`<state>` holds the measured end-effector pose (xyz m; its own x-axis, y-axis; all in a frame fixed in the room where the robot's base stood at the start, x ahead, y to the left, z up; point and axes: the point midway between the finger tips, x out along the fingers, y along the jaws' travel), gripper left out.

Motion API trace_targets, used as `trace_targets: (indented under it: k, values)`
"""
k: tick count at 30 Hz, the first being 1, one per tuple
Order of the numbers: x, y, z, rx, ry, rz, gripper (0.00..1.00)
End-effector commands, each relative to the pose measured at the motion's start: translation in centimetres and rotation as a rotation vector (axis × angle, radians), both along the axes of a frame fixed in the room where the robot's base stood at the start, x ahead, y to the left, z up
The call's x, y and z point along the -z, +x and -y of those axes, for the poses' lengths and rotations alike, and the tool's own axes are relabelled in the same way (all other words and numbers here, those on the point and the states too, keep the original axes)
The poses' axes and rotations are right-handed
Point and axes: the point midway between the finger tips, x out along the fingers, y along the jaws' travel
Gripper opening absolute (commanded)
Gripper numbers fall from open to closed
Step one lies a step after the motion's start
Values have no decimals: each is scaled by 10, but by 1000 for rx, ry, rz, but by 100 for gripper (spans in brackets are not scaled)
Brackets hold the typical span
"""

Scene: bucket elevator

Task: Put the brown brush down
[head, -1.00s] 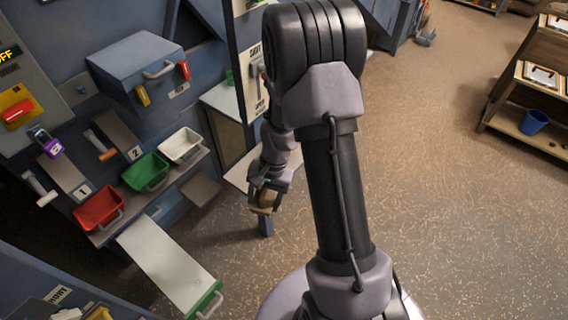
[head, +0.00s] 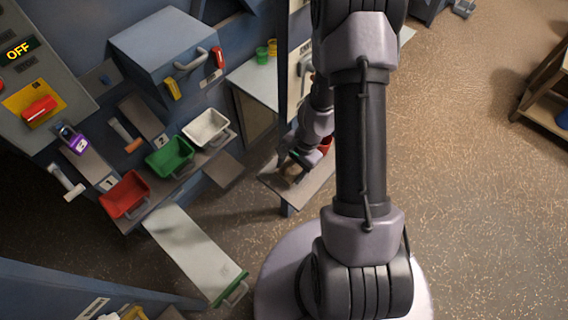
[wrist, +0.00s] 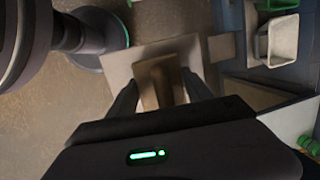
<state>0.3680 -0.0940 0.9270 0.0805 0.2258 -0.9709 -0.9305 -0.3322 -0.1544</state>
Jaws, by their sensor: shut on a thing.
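The brown brush (wrist: 158,82) is between the two fingers of my gripper (wrist: 155,98) in the wrist view, with its flat face toward the camera. My gripper also shows in the head view (head: 291,168), low over a small grey shelf (head: 308,192); my own arm partly hides both. In the wrist view a pale surface (wrist: 118,66) lies behind the brush. I cannot tell whether the brush touches it.
Red (head: 125,194), green (head: 169,155) and white (head: 205,127) bins stand on a ledge at left. A pale chute (head: 190,250) with a green end juts out below them. A higher shelf (head: 258,82) carries green and yellow cups. Open floor lies at right.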

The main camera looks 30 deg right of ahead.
Motion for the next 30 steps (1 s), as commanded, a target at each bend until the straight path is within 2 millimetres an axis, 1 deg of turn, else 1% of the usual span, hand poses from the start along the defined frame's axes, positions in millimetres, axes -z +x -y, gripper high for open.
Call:
trace_targets:
  k: [1,3,9,14,15,17,18,26,29,30]
  values:
    - [19,-2,0,2,1,-2,0]
    - [31,-4,0,5,1,-1,0]
    - [25,-4,1,3,1,0,0]
    - [30,-4,1,3,1,0,0]
    - [29,-4,1,3,1,0,64]
    - [28,-4,1,3,1,0,76]
    - [28,-4,1,3,0,-1,81]
    - [28,-4,0,3,1,-1,81]
    - [16,-4,2,3,1,0,81]
    - [6,-4,4,2,-1,2,81]
